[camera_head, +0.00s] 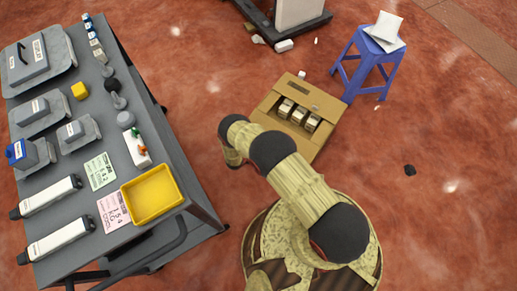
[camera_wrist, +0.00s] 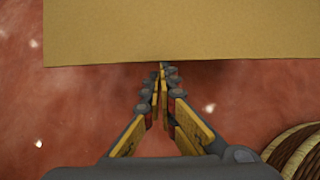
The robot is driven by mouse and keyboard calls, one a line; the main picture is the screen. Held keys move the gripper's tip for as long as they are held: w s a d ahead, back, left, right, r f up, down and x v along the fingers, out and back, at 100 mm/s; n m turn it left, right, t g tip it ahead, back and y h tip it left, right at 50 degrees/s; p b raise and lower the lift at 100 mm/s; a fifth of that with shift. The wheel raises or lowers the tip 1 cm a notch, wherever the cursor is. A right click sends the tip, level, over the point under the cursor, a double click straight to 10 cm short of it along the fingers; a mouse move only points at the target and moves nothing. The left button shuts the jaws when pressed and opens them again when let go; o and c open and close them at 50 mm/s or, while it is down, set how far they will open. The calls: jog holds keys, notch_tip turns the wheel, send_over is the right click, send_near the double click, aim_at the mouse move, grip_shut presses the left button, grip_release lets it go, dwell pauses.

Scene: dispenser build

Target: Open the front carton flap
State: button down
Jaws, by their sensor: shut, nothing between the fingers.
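The brown carton (camera_head: 325,137) stands on the floor in the head view, with several small boxes (camera_head: 300,115) inside. A flap (camera_head: 312,90) at its far side lies folded outward. My arm covers the carton's near left part, so the front flap cannot be made out there. In the wrist view a flat cardboard panel (camera_wrist: 190,30) fills the top; I cannot tell for sure which part of the carton it is. My gripper (camera_wrist: 163,72) is shut and empty, its fingertips at the panel's lower edge. Whether they touch it is unclear.
A grey workbench (camera_head: 95,130) with a yellow tray (camera_head: 153,194) and several parts stands at the left. A blue stool (camera_head: 368,62) is just beyond the carton at the right. The red floor right of the carton is mostly clear.

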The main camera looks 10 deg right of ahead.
jog(key=p+v, duration=0.2)
jog(key=v, duration=0.6)
jog(key=shift+a+r, duration=0.2)
jog(key=shift+r, duration=0.15)
